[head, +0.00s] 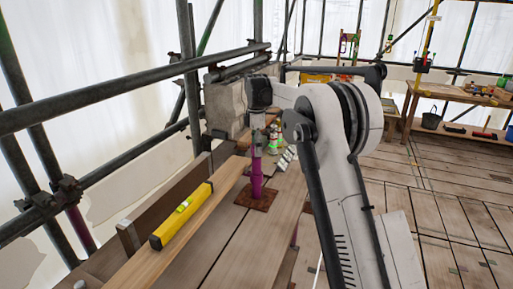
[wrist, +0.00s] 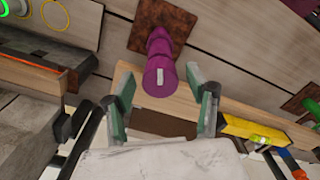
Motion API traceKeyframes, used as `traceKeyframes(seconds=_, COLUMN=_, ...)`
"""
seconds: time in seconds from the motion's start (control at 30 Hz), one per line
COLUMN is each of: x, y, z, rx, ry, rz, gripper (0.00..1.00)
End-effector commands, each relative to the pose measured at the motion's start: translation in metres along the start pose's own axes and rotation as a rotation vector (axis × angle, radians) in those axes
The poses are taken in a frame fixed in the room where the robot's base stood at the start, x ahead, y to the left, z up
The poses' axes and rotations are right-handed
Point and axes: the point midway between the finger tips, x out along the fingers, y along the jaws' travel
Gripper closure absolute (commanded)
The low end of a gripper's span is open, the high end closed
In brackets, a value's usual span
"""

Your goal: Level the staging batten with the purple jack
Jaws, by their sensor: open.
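The purple jack (head: 256,178) stands upright on a rusty base plate (head: 244,199) on the planks. In the wrist view, the jack (wrist: 159,72) shows end-on. My gripper (wrist: 158,82) is open, its green-padded fingers on either side of the jack's end in the picture; I cannot tell whether they touch it. In the head view, my wrist (head: 260,93) is above the jack and the fingers are not clear. The light wooden batten (head: 218,183) runs beside the jack, with a yellow spirit level (head: 182,213) on it. The level's bubble cannot be read.
Scaffold tubes (head: 130,92) run along the left. A stone block (head: 226,108) stands behind the jack, with small bottles (head: 274,140) nearby. Another rusty plate (wrist: 304,98) lies at the right of the wrist view.

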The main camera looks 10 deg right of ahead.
Motion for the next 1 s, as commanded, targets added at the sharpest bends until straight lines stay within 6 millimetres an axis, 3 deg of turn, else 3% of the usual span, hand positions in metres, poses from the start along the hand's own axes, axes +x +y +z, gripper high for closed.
traceKeyframes(seconds=0.17, x=-0.018, y=0.000, z=0.000, rx=0.000, ry=0.000, rz=0.000, gripper=0.48)
traceKeyframes(seconds=0.6, x=-0.099, y=0.000, z=0.000, rx=0.000, ry=0.000, rz=0.000, gripper=0.48)
traceKeyframes(seconds=0.8, x=-0.116, y=0.000, z=0.000, rx=0.000, ry=0.000, rz=0.000, gripper=0.48)
traceKeyframes(seconds=1.0, x=-0.119, y=0.000, z=0.000, rx=0.000, ry=0.000, rz=0.000, gripper=0.48)
